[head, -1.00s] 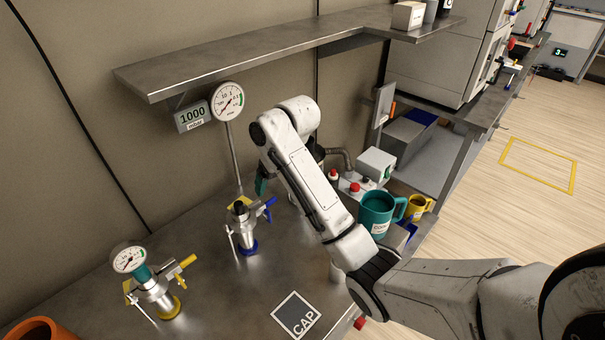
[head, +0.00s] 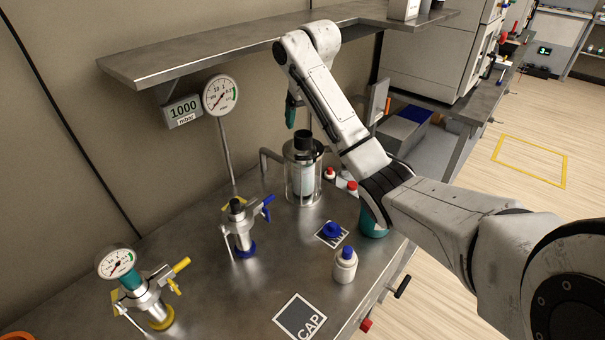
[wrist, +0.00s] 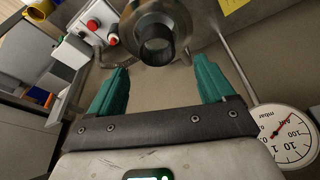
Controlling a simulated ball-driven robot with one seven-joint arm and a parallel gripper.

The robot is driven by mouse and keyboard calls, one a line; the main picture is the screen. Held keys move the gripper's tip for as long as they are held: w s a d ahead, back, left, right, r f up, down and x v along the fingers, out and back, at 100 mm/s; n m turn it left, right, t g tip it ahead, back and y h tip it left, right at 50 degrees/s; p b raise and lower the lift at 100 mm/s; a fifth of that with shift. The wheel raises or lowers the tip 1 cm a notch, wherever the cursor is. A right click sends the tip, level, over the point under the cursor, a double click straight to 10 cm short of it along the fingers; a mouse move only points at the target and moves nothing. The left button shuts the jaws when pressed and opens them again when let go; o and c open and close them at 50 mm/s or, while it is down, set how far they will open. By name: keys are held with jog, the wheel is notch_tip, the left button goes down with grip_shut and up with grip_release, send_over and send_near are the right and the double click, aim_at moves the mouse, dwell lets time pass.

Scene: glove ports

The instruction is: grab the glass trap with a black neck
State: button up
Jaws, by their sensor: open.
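The glass trap (head: 303,178) stands upright on the steel bench in the head view, a clear cylinder with a pale inside and a black neck (head: 303,141) on top. In the wrist view the trap (wrist: 160,18) is seen from above at top centre, its black neck (wrist: 157,46) just beyond the fingertips and between their lines. My gripper (head: 291,112) is above the neck and slightly left of it in the head view, with one teal finger showing. In the wrist view my gripper (wrist: 160,75) is open, with nothing between its fingers.
A shelf (head: 230,48) overhangs the bench behind my arm. A blue-ringed clamped fitting (head: 240,230) and a yellow-ringed one with a gauge (head: 150,295) stand left. A blue-capped bottle (head: 345,265) and a CAP mat (head: 301,318) are in front. A teal mug (head: 373,222) is partly behind my arm.

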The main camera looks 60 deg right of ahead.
aim_at(303, 136)
jog(key=shift+p+x, duration=0.35)
jog(key=shift+x, duration=0.5)
jog(key=shift+p+x, duration=0.3)
jog(key=shift+x, duration=2.95)
jog(key=shift+s+d, duration=0.1)
jog(key=shift+d, duration=0.05)
grip_shut()
